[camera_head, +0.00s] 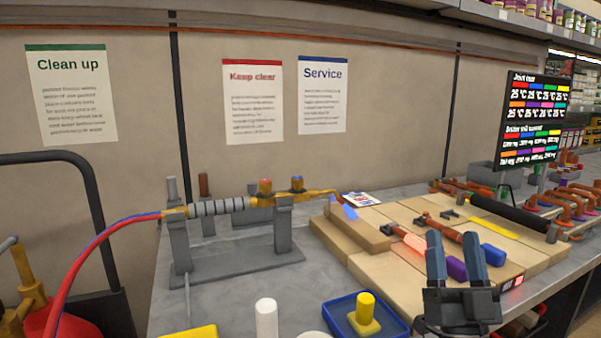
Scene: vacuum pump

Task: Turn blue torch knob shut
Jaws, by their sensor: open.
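The torch (225,206) rests across a grey stand (230,262) left of centre, with a grey ribbed handle and a brass body. The blue knob (297,180) sits on top of the torch near its neck. A red knob (265,185) sits just left of it. A blue flame (345,208) shows at the nozzle, at the right end. My gripper (453,242) is at the lower right, fingers pointing up in the picture, open. Nothing clear shows between its fingers. It is apart from the torch, well right of the blue knob.
Tan bricks (375,268) carry copper pipe pieces, one glowing red (412,240), between torch and gripper. A black roller (505,215) lies behind. A blue tray (340,318) with a yellow piece and a white cylinder (266,318) stand in front. Red and blue hoses (85,265) run left.

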